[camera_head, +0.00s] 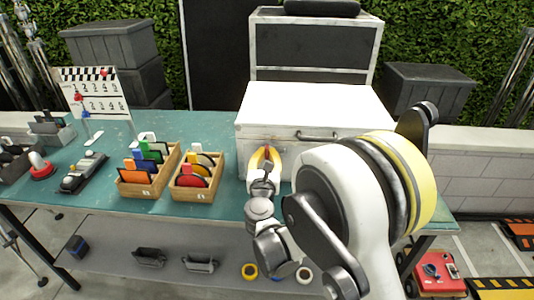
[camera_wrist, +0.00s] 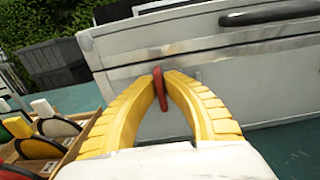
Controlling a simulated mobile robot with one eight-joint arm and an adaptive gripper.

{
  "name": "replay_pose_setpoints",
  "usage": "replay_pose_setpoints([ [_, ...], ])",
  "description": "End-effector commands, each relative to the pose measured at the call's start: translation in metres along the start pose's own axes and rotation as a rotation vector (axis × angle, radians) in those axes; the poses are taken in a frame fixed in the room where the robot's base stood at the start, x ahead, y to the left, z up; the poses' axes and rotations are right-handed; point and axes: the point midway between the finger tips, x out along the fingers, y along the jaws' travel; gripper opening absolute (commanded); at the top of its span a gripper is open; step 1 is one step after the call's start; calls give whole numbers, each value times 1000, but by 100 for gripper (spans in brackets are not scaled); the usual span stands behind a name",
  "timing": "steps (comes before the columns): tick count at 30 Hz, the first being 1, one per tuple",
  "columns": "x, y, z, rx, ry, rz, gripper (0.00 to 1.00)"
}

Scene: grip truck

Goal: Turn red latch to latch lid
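The white case (camera_head: 283,151) stands on the table with its lid (camera_head: 315,105) down. The red latch (camera_wrist: 159,88) is on the case front, just below the lid seam, and hangs nearly straight down. It also shows as a small red spot in the head view (camera_head: 267,150). My gripper (camera_wrist: 161,78) has yellow fingers that meet at the latch, one on each side. They look shut on it, with little or no gap at the tips. The lower end of the latch shows between the fingers.
Two wooden organizers with coloured discs and cards, one holding a red disc (camera_head: 191,181), stand left of the case, close to my gripper. A dark handle (camera_head: 316,135) is on the case front, right of the latch. The green tabletop (camera_head: 110,203) has bare room at the front.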

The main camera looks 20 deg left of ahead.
Motion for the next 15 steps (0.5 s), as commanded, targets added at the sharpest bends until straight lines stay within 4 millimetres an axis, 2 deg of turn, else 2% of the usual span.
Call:
replay_pose_setpoints([
  [8,0,0,0,-54,0,0,0],
  [15,0,1,-1,-208,0,0,0],
])
